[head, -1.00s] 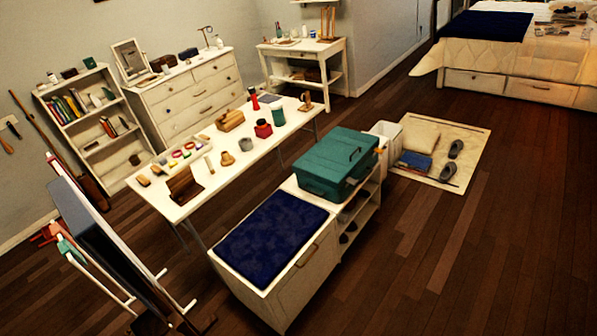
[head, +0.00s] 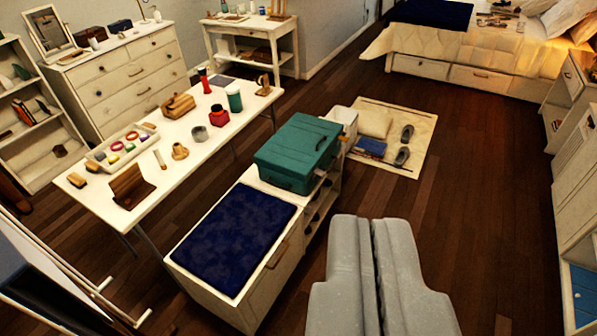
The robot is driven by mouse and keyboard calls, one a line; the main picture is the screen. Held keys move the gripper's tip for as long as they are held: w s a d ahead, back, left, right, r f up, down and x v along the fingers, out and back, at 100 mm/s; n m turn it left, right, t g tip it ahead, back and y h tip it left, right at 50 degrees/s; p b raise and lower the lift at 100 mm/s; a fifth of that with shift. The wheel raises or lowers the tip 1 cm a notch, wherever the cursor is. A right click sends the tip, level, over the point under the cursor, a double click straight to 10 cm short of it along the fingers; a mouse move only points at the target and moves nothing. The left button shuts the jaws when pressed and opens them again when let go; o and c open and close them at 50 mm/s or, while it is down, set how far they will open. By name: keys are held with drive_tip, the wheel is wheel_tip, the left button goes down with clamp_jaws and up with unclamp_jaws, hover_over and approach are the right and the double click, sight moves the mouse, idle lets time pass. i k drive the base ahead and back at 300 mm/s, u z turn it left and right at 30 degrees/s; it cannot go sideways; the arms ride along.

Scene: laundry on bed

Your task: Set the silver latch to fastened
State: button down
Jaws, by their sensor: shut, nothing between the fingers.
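My gripper (head: 371,222) shows at the bottom of the head view, right of centre. Its two grey fingers lie side by side, shut and empty, over the dark floor in front of the bench. I cannot make out a silver latch for certain. A green case (head: 297,153) with a closed lid sits on the far end of the white bench (head: 262,283), beyond and to the left of my gripper. Small fittings on its right side are too small to identify. My gripper touches nothing that I can see.
A dark blue cushion (head: 236,238) covers the bench's near end. A long white table (head: 110,216) with many small objects stands left. A mat (head: 420,126) with shoes lies beyond. White cabinets (head: 575,200) line the right edge. Floor between them and the bench is clear.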

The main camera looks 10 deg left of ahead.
sight(318, 172)
drive_tip(key=u, duration=0.1)
drive_tip(key=i, duration=2.55)
drive_tip(key=z, duration=1.4)
